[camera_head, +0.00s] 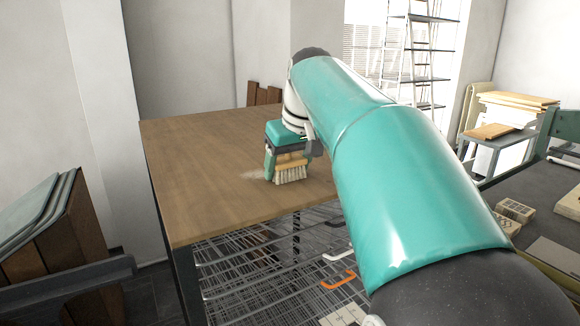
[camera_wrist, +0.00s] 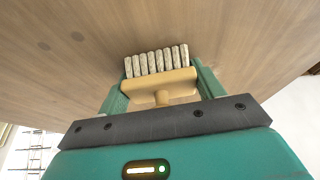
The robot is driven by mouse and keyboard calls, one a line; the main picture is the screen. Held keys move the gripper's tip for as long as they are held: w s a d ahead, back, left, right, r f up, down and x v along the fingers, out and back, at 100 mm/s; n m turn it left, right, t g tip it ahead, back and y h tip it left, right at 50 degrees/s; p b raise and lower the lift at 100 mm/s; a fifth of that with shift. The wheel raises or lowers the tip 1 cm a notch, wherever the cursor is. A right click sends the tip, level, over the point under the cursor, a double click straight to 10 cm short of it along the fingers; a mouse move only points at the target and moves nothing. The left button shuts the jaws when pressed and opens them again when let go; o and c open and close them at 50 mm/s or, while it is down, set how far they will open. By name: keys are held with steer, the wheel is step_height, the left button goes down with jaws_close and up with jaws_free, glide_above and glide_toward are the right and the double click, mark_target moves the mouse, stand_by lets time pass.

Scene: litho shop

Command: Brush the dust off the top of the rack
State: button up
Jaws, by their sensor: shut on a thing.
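My gripper (camera_head: 287,158) is shut on a brush (camera_head: 291,170) with a wooden back and pale bristles. The bristles point down at the wooden top of the rack (camera_head: 205,160) and look to be touching it or just above it. A whitish patch of dust (camera_head: 252,174) lies on the top, just left of the brush. In the wrist view the brush (camera_wrist: 160,88) sits between the two green fingers (camera_wrist: 160,100), bristles toward the wood. Faint grey spots (camera_wrist: 76,37) show on the wood there. My arm hides the right part of the top.
Wire shelves (camera_head: 250,265) lie under the top, with an orange handle (camera_head: 338,280) at the front. Boards (camera_head: 45,225) lean at the left. A dark bench with blocks (camera_head: 515,210) is at the right. A ladder rack (camera_head: 415,50) stands behind.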

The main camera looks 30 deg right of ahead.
steer(key=shift+w, duration=3.4)
steer(key=shift+d, duration=0.8)
steer(key=shift+s, duration=3.15)
steer(key=shift+s+f, duration=0.15)
steer(key=shift+s, duration=0.9)
steer(key=shift+r, duration=3.1)
